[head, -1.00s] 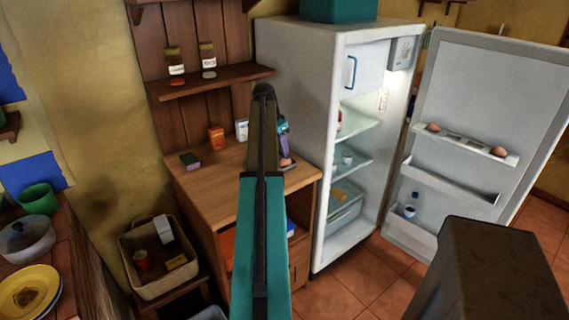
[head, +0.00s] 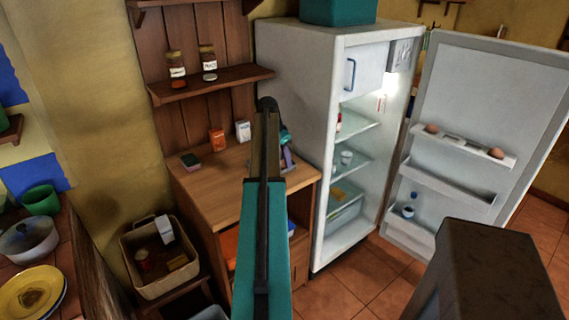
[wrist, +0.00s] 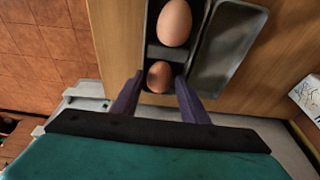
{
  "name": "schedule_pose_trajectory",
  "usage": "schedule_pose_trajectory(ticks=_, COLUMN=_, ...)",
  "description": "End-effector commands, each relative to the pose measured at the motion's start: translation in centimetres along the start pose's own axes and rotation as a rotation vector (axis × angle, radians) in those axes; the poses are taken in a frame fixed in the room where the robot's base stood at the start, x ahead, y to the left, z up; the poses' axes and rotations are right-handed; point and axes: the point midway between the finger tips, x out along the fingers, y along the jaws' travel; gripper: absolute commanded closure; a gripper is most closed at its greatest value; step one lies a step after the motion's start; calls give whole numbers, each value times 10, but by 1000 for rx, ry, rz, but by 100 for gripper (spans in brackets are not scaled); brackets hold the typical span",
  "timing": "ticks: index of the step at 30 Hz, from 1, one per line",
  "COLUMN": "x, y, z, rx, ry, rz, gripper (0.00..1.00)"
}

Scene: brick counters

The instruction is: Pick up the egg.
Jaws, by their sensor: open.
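Two brown eggs sit in a dark grey tray (wrist: 153,30) on the wooden cabinet top. The nearer, smaller-looking egg (wrist: 159,77) lies between the two purple fingers of my gripper (wrist: 159,84) in the wrist view. The fingers stand apart, one on each side of it, and I cannot tell whether they touch it. The farther egg (wrist: 174,22) lies beyond the fingertips. In the head view my gripper (head: 287,159) is low over the right part of the cabinet top, and my arm hides the tray.
An open fridge (head: 295,80) stands right of the cabinet (head: 205,185); its door shelf holds two more eggs, left (head: 432,128) and right (head: 497,153). An orange box (head: 217,139), a white box (head: 243,131) and a dark green block (head: 190,160) stand on the cabinet.

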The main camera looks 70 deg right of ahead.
Motion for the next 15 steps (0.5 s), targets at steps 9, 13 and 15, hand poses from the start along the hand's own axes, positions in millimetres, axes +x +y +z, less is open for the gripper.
schedule_pose_trajectory(ticks=9, x=13, y=2, z=2, rx=0, ry=-7, rz=7, gripper=59)
schedule_pose_trajectory(ticks=13, x=13, y=2, z=3, rx=1, ry=-8, rz=7, gripper=59)
schedule_pose_trajectory(ticks=15, x=14, y=3, z=3, rx=1, ry=-8, rz=7, gripper=59)
